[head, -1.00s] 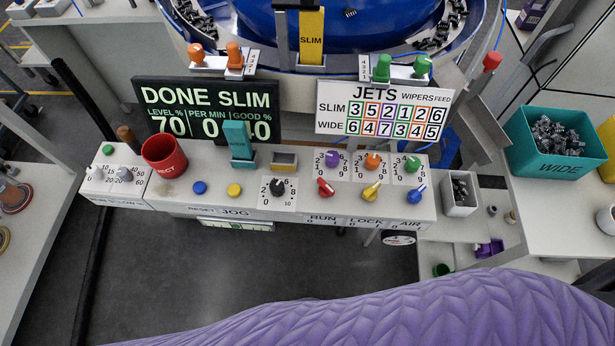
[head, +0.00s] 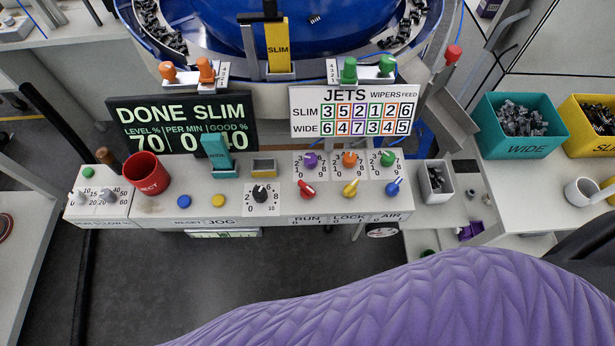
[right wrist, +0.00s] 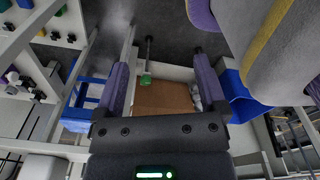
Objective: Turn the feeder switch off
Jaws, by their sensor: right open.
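No switch in view carries a readable feeder label. On the console (head: 240,205), a red-handled switch (head: 307,189) stands above the word RUN. A yellow-handled switch (head: 351,188) is above LOCK, and a blue-handled switch (head: 394,186) is above AIR. All three handles appear tilted. Behind the console is the round blue feeder bowl (head: 310,35). My right gripper (right wrist: 160,62) is open in the right wrist view, with nothing between its fingers, away from the switches. My left gripper is not in view.
Displays read DONE SLIM (head: 180,125) and JETS (head: 342,111). Teal (head: 518,125) and yellow (head: 590,125) bins are at the right. A brown box (right wrist: 163,98) lies beyond my right gripper.

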